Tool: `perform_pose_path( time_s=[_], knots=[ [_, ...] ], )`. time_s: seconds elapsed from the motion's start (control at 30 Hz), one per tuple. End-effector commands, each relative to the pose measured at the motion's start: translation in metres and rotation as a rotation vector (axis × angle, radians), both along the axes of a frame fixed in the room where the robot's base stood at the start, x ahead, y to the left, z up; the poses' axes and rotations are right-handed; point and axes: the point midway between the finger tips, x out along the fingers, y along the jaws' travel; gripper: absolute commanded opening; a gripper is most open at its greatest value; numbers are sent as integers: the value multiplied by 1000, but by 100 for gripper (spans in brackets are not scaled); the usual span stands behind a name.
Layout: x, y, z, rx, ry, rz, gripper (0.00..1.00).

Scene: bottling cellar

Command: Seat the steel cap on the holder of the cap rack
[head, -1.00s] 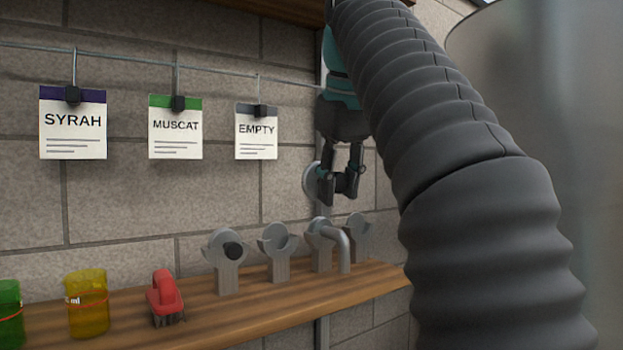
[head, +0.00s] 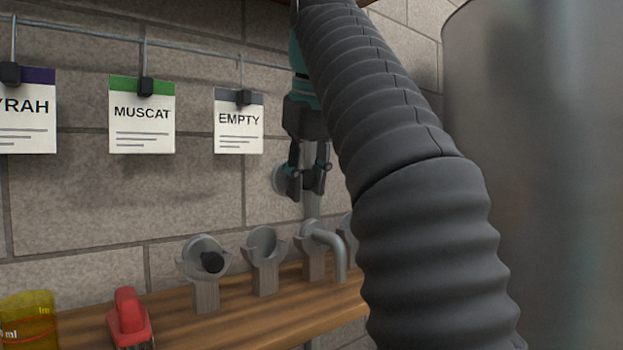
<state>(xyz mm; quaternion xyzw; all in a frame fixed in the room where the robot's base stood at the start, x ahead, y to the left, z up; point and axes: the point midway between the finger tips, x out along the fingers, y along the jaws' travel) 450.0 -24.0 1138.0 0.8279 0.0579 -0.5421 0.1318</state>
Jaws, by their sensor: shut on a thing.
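My gripper (head: 308,190) hangs fingers-down in front of the wall, shut on the steel cap (head: 280,178). The cap is a round grey disc, partly hidden behind the left finger. It is held above the shelf, clear of the rack. The cap rack is a row of grey holders with curved cradles on posts. The left holder (head: 205,297) carries a disc with a black knob (head: 212,262). The second holder (head: 264,278) shows an open cradle that looks empty. The third holder (head: 312,268) carries a bent grey pipe (head: 336,248). A further holder (head: 350,228) is mostly hidden by my arm.
The wooden shelf (head: 240,305) bears the rack, a red-handled brush (head: 128,318) and a yellow beaker (head: 28,320). Cards reading MUSCAT (head: 142,115) and EMPTY (head: 239,125) hang from a wire above. A large metal tank (head: 540,180) fills the right side.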

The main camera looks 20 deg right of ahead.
Motion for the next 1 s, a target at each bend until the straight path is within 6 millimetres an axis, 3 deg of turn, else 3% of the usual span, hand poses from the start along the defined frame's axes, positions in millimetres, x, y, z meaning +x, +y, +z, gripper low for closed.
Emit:
perform_pose_path(
  time_s=[1.0],
  knots=[
    [48, 16, -15, 0, 0, 1, 0]
  ],
)
